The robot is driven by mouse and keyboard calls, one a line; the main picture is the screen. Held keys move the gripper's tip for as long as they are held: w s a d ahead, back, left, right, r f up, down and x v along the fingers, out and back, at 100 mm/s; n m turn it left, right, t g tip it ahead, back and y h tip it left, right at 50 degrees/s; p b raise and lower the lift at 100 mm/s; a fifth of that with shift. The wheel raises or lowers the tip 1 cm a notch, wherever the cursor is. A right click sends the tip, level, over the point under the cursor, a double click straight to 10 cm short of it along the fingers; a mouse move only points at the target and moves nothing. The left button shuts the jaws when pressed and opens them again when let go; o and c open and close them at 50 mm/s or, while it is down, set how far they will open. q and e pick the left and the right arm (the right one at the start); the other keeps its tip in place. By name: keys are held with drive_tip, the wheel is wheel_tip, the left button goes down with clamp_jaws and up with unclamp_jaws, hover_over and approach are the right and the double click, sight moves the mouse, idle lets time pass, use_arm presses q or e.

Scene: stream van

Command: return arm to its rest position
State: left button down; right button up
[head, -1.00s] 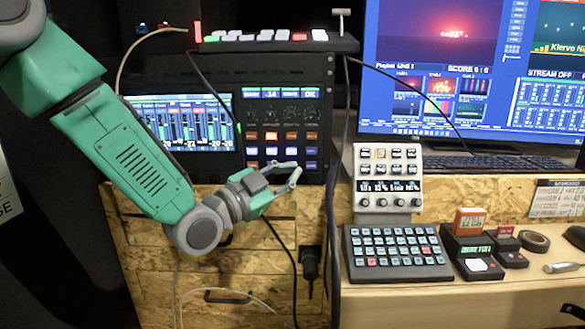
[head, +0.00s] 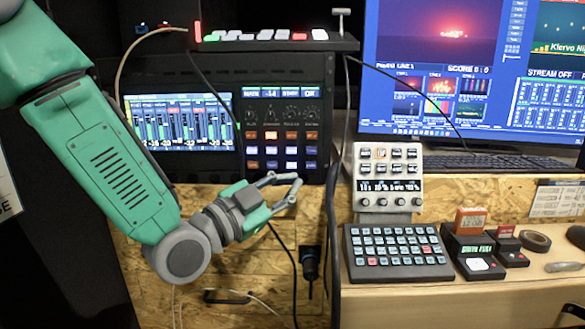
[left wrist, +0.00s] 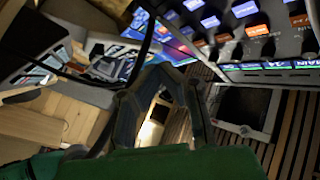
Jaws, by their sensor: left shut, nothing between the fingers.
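My left arm comes in from the left in the head view, green with a grey elbow joint. Its gripper (head: 296,182) is shut and empty, pointing right in front of the lower part of the rack panel with lit buttons (head: 282,132). In the left wrist view the gripper's dark fingers (left wrist: 160,75) show from behind, with nothing held. They appear apart from the panel, whose lit buttons (left wrist: 255,30) show at upper right there. My right gripper is not in view.
A black cable (head: 333,220) hangs just right of the gripper. A keypad (head: 398,252), a small knob panel (head: 388,180) and small devices (head: 470,250) stand on the wooden desk at right. A switcher (head: 270,42) sits above the rack. A monitor (head: 440,60) stands behind.

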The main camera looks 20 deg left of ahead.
use_arm(q)
drive_tip(key=s+a+f+n+g+y+p, duration=0.2)
drive_tip(key=s+f+n+g+y, duration=0.15)
drive_tip(key=f, duration=0.85)
drive_tip(key=s+a+f+n+g+y+p, duration=0.25)
drive_tip(key=s+f+g, duration=0.2)
drive_tip(key=f, duration=0.65)
drive_tip(key=s+a+f+n+g+y+p, duration=0.1)
drive_tip(key=s+a+f+n+g, duration=0.1)
drive_tip(key=s, duration=0.6)
drive_tip(key=s+a+f+n+g+y+p, duration=0.1)
drive_tip(key=s+a+f+n+g, duration=0.1)
drive_tip(key=s+f, duration=0.5)
drive_tip(key=s+a+f+n+g+y+p, duration=0.1)
drive_tip(key=s+a+f+n+g, duration=0.1)
drive_tip(key=s, duration=0.8)
wheel_tip(320, 180, down, 3)
drive_tip(key=a+g, duration=0.1)
drive_tip(key=g, duration=0.1)
drive_tip(key=shift+s+a+r+n+g+y, duration=0.2)
drive_tip(key=shift+s+a+n+g+y, duration=0.05)
drive_tip(key=shift+a+n+g+y, duration=0.1)
drive_tip(key=shift+w, duration=0.15)
